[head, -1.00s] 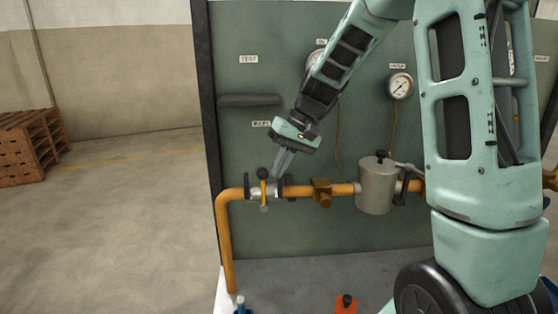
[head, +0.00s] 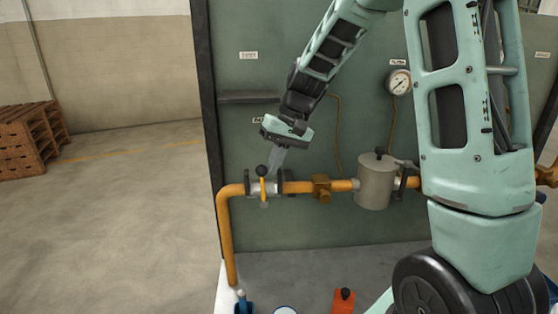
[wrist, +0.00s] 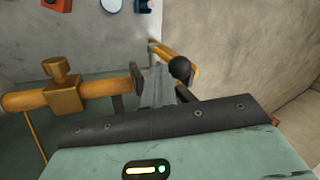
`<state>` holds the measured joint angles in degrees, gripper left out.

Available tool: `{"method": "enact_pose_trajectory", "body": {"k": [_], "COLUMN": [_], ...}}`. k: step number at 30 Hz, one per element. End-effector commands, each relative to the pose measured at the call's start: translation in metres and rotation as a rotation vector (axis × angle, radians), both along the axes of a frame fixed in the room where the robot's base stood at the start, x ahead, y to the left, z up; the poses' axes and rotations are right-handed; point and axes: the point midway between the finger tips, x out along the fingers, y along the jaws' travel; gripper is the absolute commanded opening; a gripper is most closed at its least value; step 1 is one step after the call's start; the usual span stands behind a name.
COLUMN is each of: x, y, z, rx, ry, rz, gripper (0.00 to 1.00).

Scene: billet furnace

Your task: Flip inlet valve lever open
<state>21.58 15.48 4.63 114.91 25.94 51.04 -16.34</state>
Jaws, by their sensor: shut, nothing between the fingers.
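The inlet valve (head: 268,187) sits on the left part of the orange pipe, between dark flanges. Its yellow lever (head: 263,186) stands across the pipe with a black ball knob (head: 262,170) at its top; the knob also shows in the wrist view (wrist: 181,68). My gripper (head: 274,168) points down at the valve from above, its fingertips close to the knob's right side. In the wrist view the fingers (wrist: 158,88) are together and empty, just left of the knob. I cannot tell whether they touch the lever.
The orange pipe (head: 226,240) bends down at the left. Right of the valve are a brass fitting (head: 321,188), a grey canister (head: 374,183) and a gauge (head: 399,82) on the green panel. A red item (head: 344,301) and a blue item (head: 243,304) are below. Open floor lies left.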

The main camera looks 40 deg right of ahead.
Motion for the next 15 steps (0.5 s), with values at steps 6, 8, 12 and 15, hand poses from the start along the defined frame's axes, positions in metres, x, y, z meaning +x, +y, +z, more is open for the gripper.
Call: {"method": "enact_pose_trajectory", "body": {"k": [6,8,12,15], "x": [0.006,0.008,0.015,0.021], "y": [0.008,0.011,0.022,0.031], "z": [0.004,0.004,0.004,0.004], "rx": [-0.035,-0.038,-0.038,-0.038], "ry": [0.017,0.019,0.018,0.018], "rz": [0.003,0.002,0.003,0.003], "gripper": [0.0,0.0,0.0,0.0]}}
